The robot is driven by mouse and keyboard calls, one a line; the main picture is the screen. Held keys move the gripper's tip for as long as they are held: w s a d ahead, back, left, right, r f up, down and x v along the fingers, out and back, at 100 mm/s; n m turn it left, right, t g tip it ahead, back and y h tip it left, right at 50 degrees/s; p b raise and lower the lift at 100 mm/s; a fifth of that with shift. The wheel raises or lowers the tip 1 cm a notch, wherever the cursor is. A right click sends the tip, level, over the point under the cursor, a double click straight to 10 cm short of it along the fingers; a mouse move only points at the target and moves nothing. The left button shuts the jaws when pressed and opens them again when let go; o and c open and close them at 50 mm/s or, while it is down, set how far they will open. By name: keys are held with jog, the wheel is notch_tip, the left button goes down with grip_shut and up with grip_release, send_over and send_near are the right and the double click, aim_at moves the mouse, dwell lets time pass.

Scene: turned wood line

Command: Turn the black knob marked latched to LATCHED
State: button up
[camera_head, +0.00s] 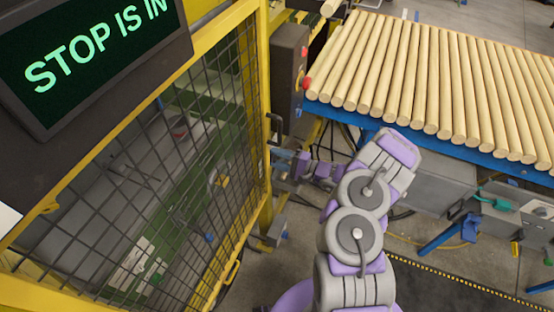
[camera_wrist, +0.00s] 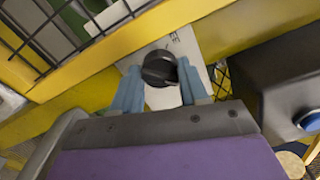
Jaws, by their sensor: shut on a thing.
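The black knob (camera_wrist: 159,68) is round and sits on a light plate (camera_wrist: 178,45) fixed to the yellow frame. Small dark marking shows on the plate above the knob, too small to read. My gripper (camera_wrist: 160,84) has its two blue fingers on either side of the knob and is shut on it. In the head view my gripper (camera_head: 284,164) reaches left to the yellow post, below a dark handle. The knob cannot be made out there.
A mesh gate (camera_head: 165,170) in a yellow frame stands at the left, under a sign (camera_head: 95,50). A dark control box (camera_head: 290,70) with a red button is above my gripper. A rack of wooden rods (camera_head: 430,80) lies right.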

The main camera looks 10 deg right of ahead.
jog(key=shift+d+f+m, duration=0.15)
jog(key=shift+f+m, duration=0.1)
jog(key=shift+m, duration=0.15)
jog(key=o, duration=0.8)
jog(key=shift+d, duration=0.1)
jog(key=shift+d+r, duration=0.1)
jog(key=shift+d, duration=0.05)
jog(key=p+v, duration=0.2)
jog(key=v, duration=1.5)
jog(key=shift+s+p, duration=0.1)
jog(key=shift+p, duration=0.25)
jog(key=shift+d, duration=0.1)
